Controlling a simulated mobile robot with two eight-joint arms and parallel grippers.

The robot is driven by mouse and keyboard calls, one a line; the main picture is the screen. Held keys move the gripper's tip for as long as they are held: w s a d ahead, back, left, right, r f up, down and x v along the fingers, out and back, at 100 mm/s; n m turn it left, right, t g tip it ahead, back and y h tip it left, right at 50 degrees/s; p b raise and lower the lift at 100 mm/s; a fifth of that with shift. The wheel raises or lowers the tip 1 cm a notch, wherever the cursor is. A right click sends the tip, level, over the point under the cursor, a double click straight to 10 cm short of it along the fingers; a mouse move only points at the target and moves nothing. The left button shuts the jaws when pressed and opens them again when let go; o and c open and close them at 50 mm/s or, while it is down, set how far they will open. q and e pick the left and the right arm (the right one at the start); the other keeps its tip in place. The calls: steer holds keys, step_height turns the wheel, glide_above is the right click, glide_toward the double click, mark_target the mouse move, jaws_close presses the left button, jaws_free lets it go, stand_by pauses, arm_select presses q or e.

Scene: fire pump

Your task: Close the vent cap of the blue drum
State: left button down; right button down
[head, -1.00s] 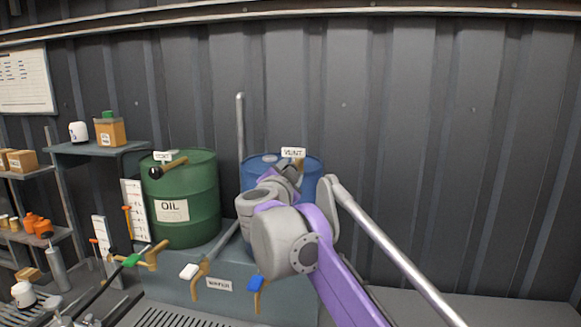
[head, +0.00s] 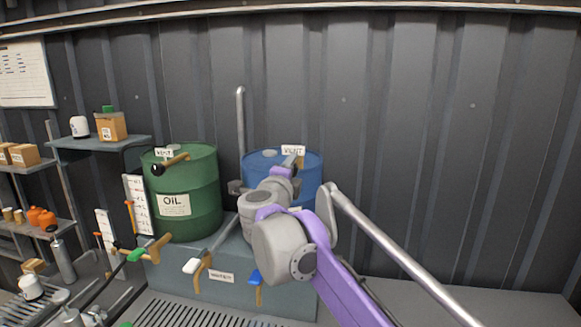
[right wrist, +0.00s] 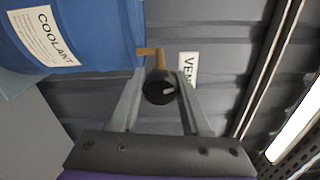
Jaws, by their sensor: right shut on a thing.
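The blue drum (head: 308,170) stands at the back, right of the green drum, and my right arm partly covers it. In the right wrist view the blue drum (right wrist: 105,35) fills the top left and carries a COOLANT label. Its vent cap has a round black knob (right wrist: 158,88) on a brass arm (right wrist: 152,51). My right gripper (right wrist: 158,95) is shut on this knob, with one finger on each side. In the head view my right gripper (head: 291,162) is near the drum's top by the VENT sign; the knob is hidden there. My left gripper is not in view.
The green OIL drum (head: 192,192) has its own vent with a black knob (head: 158,170). A grey pipe (head: 240,125) rises between the drums. Brass taps with white (head: 192,265) and blue (head: 255,277) handles project from the grey stand (head: 170,270) below. A corrugated wall is close behind.

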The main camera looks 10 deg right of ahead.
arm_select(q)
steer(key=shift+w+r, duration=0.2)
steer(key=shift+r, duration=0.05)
arm_select(e)
steer(key=shift+m, duration=1.9)
steer(key=shift+c, duration=1.9)
jaws_free()
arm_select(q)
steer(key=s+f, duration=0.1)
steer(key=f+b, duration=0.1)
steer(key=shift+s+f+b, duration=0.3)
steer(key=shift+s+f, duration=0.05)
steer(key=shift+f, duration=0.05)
arm_select(e)
steer(key=v, duration=1)
steer(key=shift+s+a, duration=0.15)
steer(key=shift+s, duration=0.25)
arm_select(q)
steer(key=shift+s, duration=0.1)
arm_select(e)
steer(key=shift+f, duration=0.1)
